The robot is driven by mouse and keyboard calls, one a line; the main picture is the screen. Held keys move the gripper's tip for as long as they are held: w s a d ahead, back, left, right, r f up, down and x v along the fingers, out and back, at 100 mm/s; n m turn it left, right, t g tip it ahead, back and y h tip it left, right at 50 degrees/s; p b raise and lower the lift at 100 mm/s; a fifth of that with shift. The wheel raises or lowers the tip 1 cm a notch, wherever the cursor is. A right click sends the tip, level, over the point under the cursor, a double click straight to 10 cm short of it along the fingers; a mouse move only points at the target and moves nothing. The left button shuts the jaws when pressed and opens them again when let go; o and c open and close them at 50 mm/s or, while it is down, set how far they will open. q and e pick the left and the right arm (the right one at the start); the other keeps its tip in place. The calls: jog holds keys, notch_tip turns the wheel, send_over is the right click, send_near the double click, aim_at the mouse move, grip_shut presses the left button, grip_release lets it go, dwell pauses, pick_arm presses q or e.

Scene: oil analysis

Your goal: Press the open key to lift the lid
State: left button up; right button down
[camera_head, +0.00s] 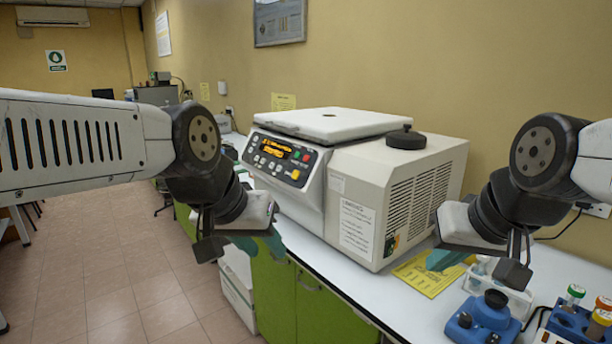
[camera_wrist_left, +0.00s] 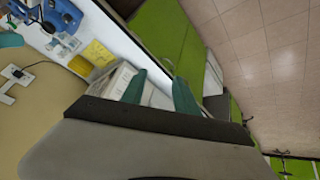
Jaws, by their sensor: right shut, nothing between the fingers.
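The white centrifuge (camera_head: 355,200) stands on the bench with its flat lid (camera_head: 325,122) down. Its dark control panel (camera_head: 280,158) faces left, with a lit orange display (camera_head: 275,149), several small keys and a yellow round control (camera_head: 295,174). The key labels are too small to read, so I cannot tell which is the open key. My left gripper (camera_head: 258,242) is in front of and below the panel, apart from it; its teal fingers stand apart and empty in the left wrist view (camera_wrist_left: 160,90). My right gripper (camera_head: 447,260) is shut and empty, right of the centrifuge.
A black round knob-like part (camera_head: 405,138) sits on the centrifuge top. A yellow sheet (camera_head: 430,273), a blue device (camera_head: 482,322) and a blue rack of capped vials (camera_head: 575,325) lie on the right of the bench.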

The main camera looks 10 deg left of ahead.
dwell(0.3)
pick_arm(q)
grip_shut()
dwell(1.6)
